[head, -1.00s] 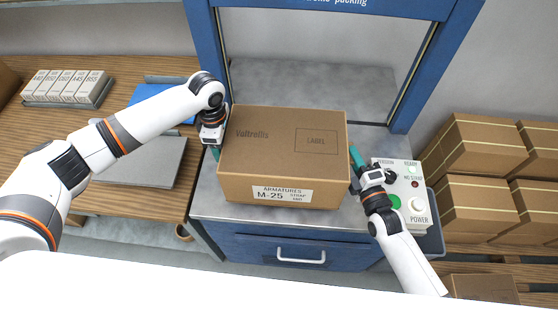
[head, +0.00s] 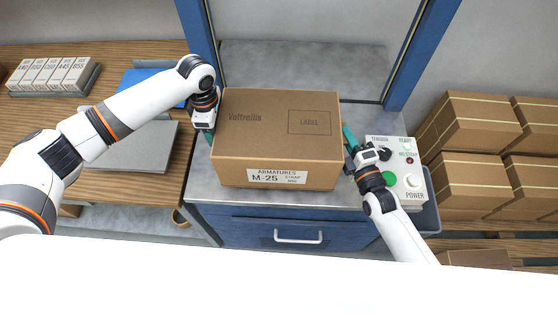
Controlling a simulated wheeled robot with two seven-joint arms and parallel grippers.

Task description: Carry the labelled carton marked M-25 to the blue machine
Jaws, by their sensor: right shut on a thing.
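The brown carton marked M-25 (head: 277,140) is at the grey worktop (head: 322,197) of the blue machine (head: 337,229), in front of its upright frame. Its label faces me, and it looks level. I cannot tell whether its base touches the worktop. My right gripper (head: 350,142) is shut on the carton's right side. My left gripper (head: 210,137) is against or very close to the carton's left side; its fingers are partly hidden and their opening is unclear.
A control box (head: 402,178) with a green button stands right of the carton, close to my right gripper. Strapped cartons (head: 478,122) are stacked at the right. At the left, a wooden bench (head: 40,150) carries a tray of small labelled boxes (head: 55,75).

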